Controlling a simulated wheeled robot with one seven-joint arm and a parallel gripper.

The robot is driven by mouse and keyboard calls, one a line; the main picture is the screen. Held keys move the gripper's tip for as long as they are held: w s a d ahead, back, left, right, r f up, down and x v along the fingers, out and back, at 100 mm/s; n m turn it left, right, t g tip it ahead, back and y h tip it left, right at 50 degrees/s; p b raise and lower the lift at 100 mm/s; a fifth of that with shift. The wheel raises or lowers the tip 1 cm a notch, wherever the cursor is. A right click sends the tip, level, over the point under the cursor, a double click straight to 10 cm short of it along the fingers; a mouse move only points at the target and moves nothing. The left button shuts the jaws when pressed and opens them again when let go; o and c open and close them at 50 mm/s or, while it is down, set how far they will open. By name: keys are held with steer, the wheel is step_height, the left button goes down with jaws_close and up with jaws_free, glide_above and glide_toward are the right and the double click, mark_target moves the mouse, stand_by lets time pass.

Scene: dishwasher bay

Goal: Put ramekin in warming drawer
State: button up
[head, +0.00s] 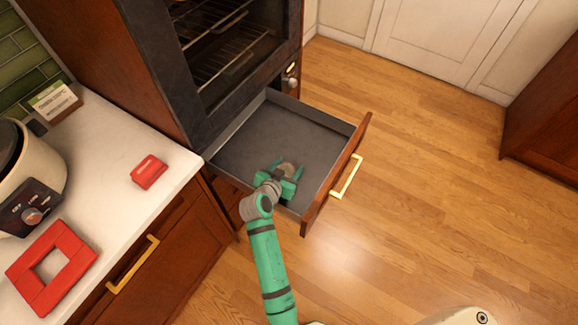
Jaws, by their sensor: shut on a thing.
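The warming drawer (262,138) is pulled open below the oven, with a grey interior and a wooden front with a brass handle. My green gripper (284,169) is over the near part of the drawer, inside its outline. It is shut on a small brownish round thing, the ramekin (287,168), mostly hidden by the fingers and the gripper body. I cannot tell whether the ramekin touches the drawer floor. The rest of the drawer floor looks empty.
The oven (222,50) with wire racks stands above the drawer. The white counter (122,205) at left holds a red frame (50,267), a small red block (149,172), a cooker (28,180) and a small box (54,101). The wooden floor to the right is clear.

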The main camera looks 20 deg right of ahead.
steer(key=shift+s+d, duration=0.1)
steer(key=shift+s, duration=0.15)
steer(key=o, duration=1.1)
steer(key=shift+o, duration=0.2)
steer(key=shift+w+r, duration=0.1)
steer(key=v, duration=1.1)
steer(key=shift+a, duration=0.4)
steer(key=shift+s+r, duration=0.15)
steer(key=shift+s, duration=0.15)
steer(key=shift+s, duration=0.1)
